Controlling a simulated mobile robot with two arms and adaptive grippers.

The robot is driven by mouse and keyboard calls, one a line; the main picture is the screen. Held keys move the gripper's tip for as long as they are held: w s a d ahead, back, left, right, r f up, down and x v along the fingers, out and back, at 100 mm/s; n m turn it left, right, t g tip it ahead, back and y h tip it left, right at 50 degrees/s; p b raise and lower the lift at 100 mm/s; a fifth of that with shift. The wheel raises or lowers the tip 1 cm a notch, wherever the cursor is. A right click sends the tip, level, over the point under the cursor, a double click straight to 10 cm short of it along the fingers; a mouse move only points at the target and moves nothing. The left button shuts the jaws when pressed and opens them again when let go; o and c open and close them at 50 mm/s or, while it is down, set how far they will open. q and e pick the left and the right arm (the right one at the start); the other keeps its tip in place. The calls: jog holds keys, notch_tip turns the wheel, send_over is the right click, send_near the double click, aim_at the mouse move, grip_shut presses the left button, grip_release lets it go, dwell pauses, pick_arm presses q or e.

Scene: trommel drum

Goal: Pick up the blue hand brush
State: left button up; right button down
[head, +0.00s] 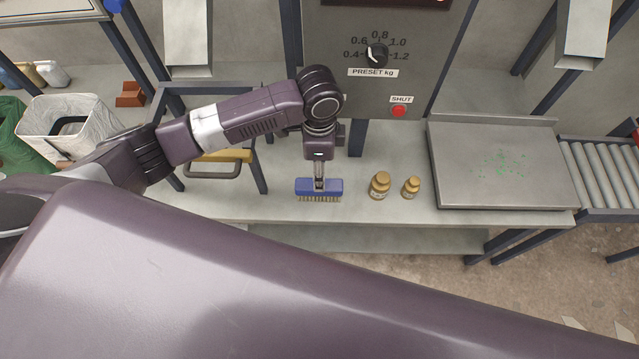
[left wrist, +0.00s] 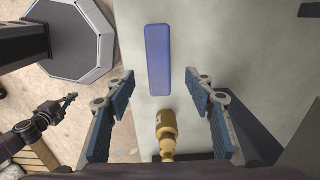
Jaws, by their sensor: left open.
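Two brass weights (head: 380,186) (head: 411,187) stand just right of the brush. A steel tray (head: 450,190) with green bits lies farther right, beside a roller conveyor (head: 598,175). A yellow-topped handle (head: 222,156) is left. A panel with a dial (head: 376,54) stands behind.

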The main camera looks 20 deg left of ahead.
pick_arm(q)
jog(key=shift+a+f, duration=0.2)
jog(key=shift+s+d+f, duration=0.1)
jog(key=shift+s+f, duration=0.05)
jog(key=shift+f, duration=3.45)
jog(key=c, duration=1.3)
